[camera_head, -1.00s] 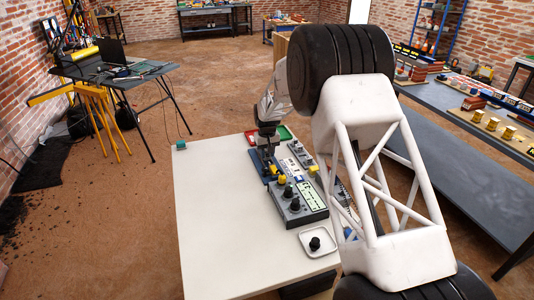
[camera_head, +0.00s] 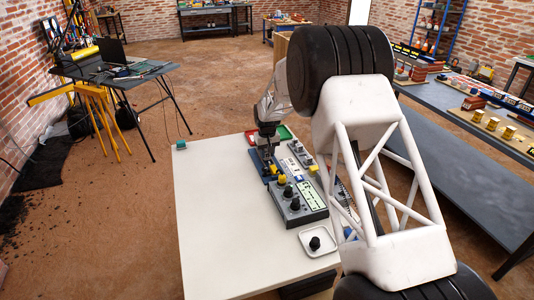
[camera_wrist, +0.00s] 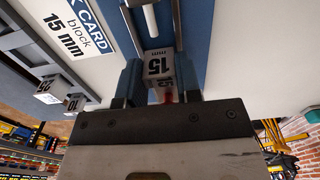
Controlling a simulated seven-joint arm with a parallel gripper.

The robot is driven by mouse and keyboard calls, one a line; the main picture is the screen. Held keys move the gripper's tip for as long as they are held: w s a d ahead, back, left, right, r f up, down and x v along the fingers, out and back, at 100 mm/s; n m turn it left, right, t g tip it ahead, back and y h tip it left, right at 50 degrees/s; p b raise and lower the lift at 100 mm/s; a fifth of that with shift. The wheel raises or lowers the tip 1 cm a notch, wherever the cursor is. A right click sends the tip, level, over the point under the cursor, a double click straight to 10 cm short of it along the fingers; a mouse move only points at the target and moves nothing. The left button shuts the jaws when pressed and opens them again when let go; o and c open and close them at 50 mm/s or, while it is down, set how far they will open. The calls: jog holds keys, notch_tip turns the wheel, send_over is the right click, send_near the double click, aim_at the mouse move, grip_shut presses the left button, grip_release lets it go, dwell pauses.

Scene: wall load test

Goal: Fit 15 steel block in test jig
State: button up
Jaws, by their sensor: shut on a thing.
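The steel block (camera_wrist: 159,64), marked "15 mm", sits between the two fingers of my gripper (camera_wrist: 160,82) in the wrist view. My gripper is shut on it. The blue test jig (camera_wrist: 188,30) is just beyond the block, with a pale rod (camera_wrist: 149,17) pointing at it. I cannot tell whether the block touches the jig. In the head view my gripper (camera_head: 267,155) is low over the blue jig (camera_head: 257,162) on the white table, and the block is too small and hidden to make out there.
A task card (camera_wrist: 68,32) reading "block 15 mm" lies beside the jig. Blocks marked 25 (camera_wrist: 48,88) and 10 (camera_wrist: 74,101) stand at the left of the wrist view. A grey control box (camera_head: 312,212) and white dish (camera_head: 331,250) are nearby. The white table's left side (camera_head: 215,230) is clear.

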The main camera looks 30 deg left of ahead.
jog(key=shift+s+d+f, duration=0.2)
jog(key=shift+f, duration=0.45)
jog(key=shift+s+d+f, duration=0.15)
jog(key=shift+f, duration=0.45)
jog(key=o, duration=0.9)
jog(key=shift+o, duration=0.2)
jog(key=shift+s+a, duration=0.1)
jog(key=shift+a, duration=0.05)
jog(key=shift+c, duration=1.9)
jog(key=shift+o, duration=0.2)
jog(key=shift+r, duration=0.1)
jog(key=shift+w+a+r, duration=0.1)
jog(key=shift+w+r, duration=0.05)
jog(key=shift+r, duration=1)
jog(key=shift+w+r, duration=0.15)
jog(key=shift+r, duration=2.75)
